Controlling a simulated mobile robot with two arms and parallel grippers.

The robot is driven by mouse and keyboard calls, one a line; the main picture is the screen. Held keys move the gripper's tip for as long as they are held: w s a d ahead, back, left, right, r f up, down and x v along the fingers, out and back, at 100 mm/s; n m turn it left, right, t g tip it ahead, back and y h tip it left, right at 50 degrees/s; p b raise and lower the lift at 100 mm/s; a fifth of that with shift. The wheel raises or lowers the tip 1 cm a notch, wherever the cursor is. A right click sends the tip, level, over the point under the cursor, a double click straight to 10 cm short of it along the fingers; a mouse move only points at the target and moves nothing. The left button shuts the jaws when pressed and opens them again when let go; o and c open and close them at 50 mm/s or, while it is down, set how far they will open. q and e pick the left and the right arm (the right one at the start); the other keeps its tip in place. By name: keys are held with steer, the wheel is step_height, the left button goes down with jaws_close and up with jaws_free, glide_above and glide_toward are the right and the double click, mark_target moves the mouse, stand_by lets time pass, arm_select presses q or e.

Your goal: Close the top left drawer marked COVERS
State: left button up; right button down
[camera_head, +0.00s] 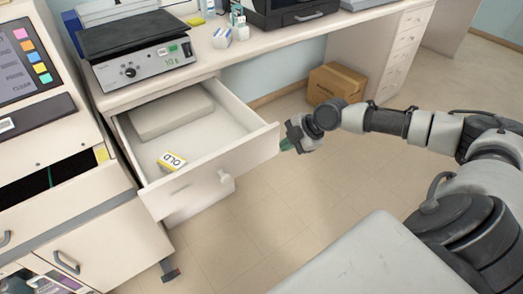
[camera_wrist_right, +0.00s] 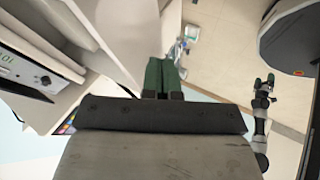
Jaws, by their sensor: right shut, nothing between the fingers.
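A white drawer (camera_head: 203,173) under the counter at the left is pulled well out. Its front carries a pale knob-like handle (camera_head: 226,178) and a faint label I cannot read.
A hot plate (camera_head: 145,62) stands on the counter (camera_head: 275,47) above the drawer. At the left, another cabinet has a dark open drawer (camera_head: 60,180). A cardboard box (camera_head: 336,83) sits on the floor under the counter. The floor before the drawer (camera_head: 265,215) is mostly clear.

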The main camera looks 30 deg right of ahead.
mark_target(254, 154)
steer(key=shift+w+a+f+p, duration=0.15)
steer(key=shift+w+a+f, duration=0.4)
steer(key=shift+w+f, duration=0.6)
steer(key=shift+w+a+f+p, duration=0.1)
steer(key=shift+w+a+f, duration=0.55)
steer(key=shift+w, duration=0.7)
steer(key=shift+w+a+f+p, duration=0.15)
steer(key=shift+w+a+f, duration=0.25)
steer(key=shift+w+f, duration=0.8)
steer(key=shift+w, duration=0.1)
